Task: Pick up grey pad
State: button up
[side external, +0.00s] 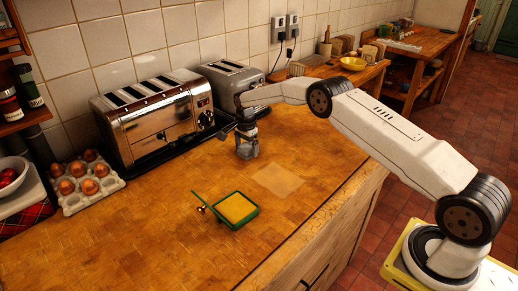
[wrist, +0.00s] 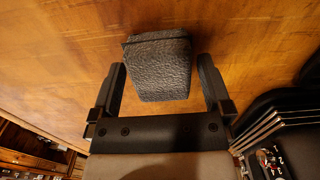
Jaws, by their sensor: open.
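The grey pad (wrist: 158,65) is a dark grey, rough-textured block in the wrist view, over the wooden counter. My gripper (wrist: 162,68) is open, with one finger on each side of the pad's near part. A narrow gap shows between the pad and each finger. The pad's far end reaches past the fingertips. In the side external view my gripper (side external: 246,146) points down at the counter in front of the toasters, and the pad cannot be told apart from it there. I cannot tell how high the fingers are above the counter.
A chrome toaster (side external: 157,120) and a smaller toaster (side external: 230,83) stand along the tiled wall behind my gripper. A green dish (side external: 239,224) with yellow contents sits in front. A pale square (side external: 278,180) lies flat to the right. An egg carton (side external: 88,200) is at left.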

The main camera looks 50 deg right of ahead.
aim_at(248, 148)
dwell(0.5)
jog(key=c, duration=1)
jog(key=shift+r, duration=0.1)
jog(key=shift+r, duration=1.35)
jog(key=shift+s+a+r, duration=0.1)
jog(key=shift+s+r, duration=0.5)
jog(key=shift+r, duration=0.25)
jog(key=shift+s+a+r, duration=0.3)
jog(key=shift+s+r, duration=1.1)
jog(key=shift+s, duration=0.7)
jog(key=shift+s+a+r, duration=0.35)
jog(key=shift+s+r, duration=1)
jog(key=shift+s, duration=0.8)
jog(key=shift+s+a+r, duration=0.3)
jog(key=shift+s+r, duration=1.1)
jog(key=shift+s, duration=0.7)
